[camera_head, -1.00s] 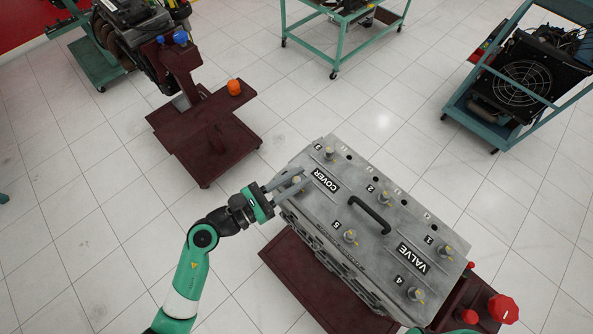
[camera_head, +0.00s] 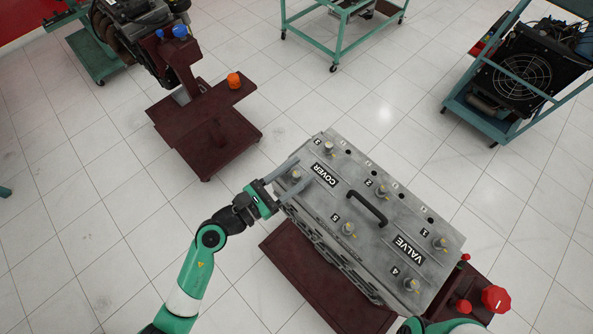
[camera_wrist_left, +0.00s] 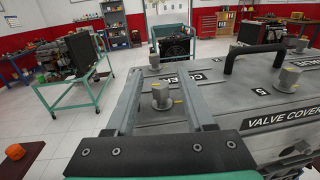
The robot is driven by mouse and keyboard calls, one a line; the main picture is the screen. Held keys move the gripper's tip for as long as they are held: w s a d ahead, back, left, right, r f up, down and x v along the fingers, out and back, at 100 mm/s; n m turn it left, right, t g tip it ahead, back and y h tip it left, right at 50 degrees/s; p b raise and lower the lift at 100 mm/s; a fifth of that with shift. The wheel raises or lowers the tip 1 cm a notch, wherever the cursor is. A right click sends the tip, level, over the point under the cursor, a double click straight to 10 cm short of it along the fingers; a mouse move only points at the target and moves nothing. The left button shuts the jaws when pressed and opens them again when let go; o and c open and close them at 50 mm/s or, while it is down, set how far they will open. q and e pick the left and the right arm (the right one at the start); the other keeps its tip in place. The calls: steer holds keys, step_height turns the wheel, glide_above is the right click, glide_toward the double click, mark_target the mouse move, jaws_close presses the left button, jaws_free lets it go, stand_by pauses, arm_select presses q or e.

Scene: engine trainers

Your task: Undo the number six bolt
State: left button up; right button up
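The grey valve cover (camera_head: 345,245) carries several silver bolts with yellow marks. One bolt (camera_head: 296,174) stands at its left corner, and its number label is hidden; from the layout of the other numbers it is the number six bolt. My left gripper (camera_head: 304,170) is open, with its fingers on either side of this bolt. In the left wrist view the bolt (camera_wrist_left: 161,97) stands upright between the spread fingers, with a gap on both sides. My right gripper is not in view; only a green part of my right arm shows at the bottom edge.
Bolts two (camera_head: 383,191), three (camera_head: 329,149) and five (camera_head: 347,229) stand nearby on the cover. A black handle (camera_head: 367,208) rises mid-cover. A dark red stand (camera_head: 215,130) with an orange knob is at upper left. Open floor lies left of the cover.

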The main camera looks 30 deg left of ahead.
arm_select(q)
steer(key=shift+s, duration=0.1)
steer(key=b+v, duration=0.1)
steer(key=v, duration=1)
steer(key=shift+s, duration=0.25)
steer(key=shift+a, duration=0.1)
